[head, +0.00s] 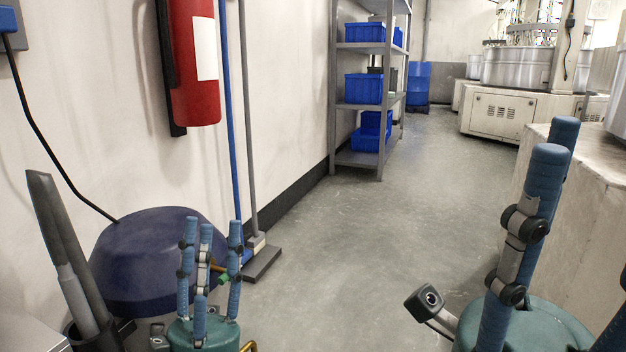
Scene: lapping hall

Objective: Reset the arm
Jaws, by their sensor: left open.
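My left gripper (212,232) stands at the lower left of the head view. Its blue-grey fingers point up from a green palm, spread apart with nothing between them. It is in front of a dark blue rounded object (150,255) by the wall; I cannot tell whether they touch. My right gripper (550,165) is large and close at the lower right, with a green palm and long blue fingers pointing up. It is partly cut off by the frame, so its opening is unclear. No held object shows in it.
A red fire extinguisher (194,65) hangs on the left wall. A broom-like tool (262,262) leans below it. A grey shelf (358,158) with blue bins stands farther back. Pale machine cabinets (505,115) line the right. The grey floor (370,235) between is clear.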

